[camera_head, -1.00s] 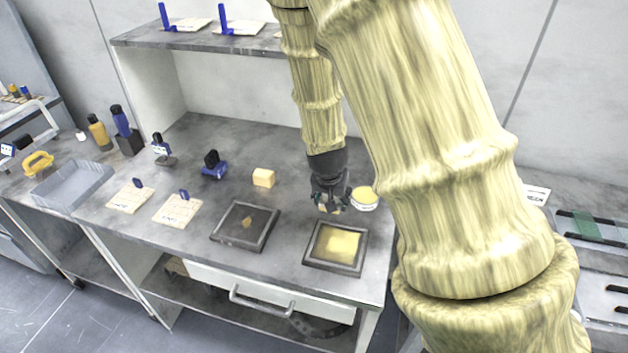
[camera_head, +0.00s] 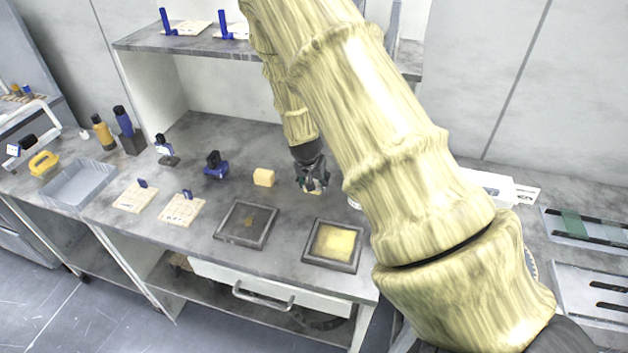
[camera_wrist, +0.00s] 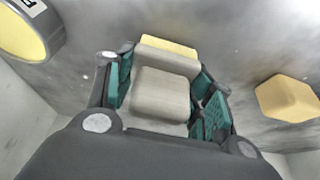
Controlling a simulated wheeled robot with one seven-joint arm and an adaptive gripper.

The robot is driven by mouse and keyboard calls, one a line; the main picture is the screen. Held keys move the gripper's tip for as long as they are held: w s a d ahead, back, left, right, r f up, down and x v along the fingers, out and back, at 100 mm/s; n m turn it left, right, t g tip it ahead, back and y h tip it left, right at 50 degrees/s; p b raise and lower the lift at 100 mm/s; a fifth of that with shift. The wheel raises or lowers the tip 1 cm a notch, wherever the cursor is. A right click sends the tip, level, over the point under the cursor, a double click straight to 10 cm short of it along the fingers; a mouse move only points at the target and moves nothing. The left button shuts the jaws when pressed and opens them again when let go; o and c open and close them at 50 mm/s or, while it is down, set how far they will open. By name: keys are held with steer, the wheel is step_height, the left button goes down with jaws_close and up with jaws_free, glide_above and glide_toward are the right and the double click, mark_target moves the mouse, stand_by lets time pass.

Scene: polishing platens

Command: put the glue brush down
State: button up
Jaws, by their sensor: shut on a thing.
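My gripper (camera_head: 312,180) is over the worktop, right of a yellow block (camera_head: 263,177). In the wrist view my gripper (camera_wrist: 166,95) is shut, its green-lined fingers on both sides of the glue brush (camera_wrist: 160,93). The brush shows a grey body with a pale yellow edge beyond it. I cannot tell whether the brush touches the worktop (camera_head: 225,150). The glue pot (camera_wrist: 22,38), with yellow inside, is at the upper left of the wrist view. In the head view my arm mostly hides the pot.
The yellow block also shows in the wrist view (camera_wrist: 288,98). A blue-based tool (camera_head: 215,166) stands farther left. Worktop between block and gripper is bare.

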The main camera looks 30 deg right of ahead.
steer(key=shift+f, duration=0.2)
steer(key=shift+s, duration=0.4)
steer(key=shift+w+f, duration=0.2)
steer(key=o, duration=1.3)
steer(key=shift+s+r, duration=0.1)
steer(key=shift+o, duration=0.2)
steer(key=b+v, duration=0.4)
steer(key=v, duration=0.8)
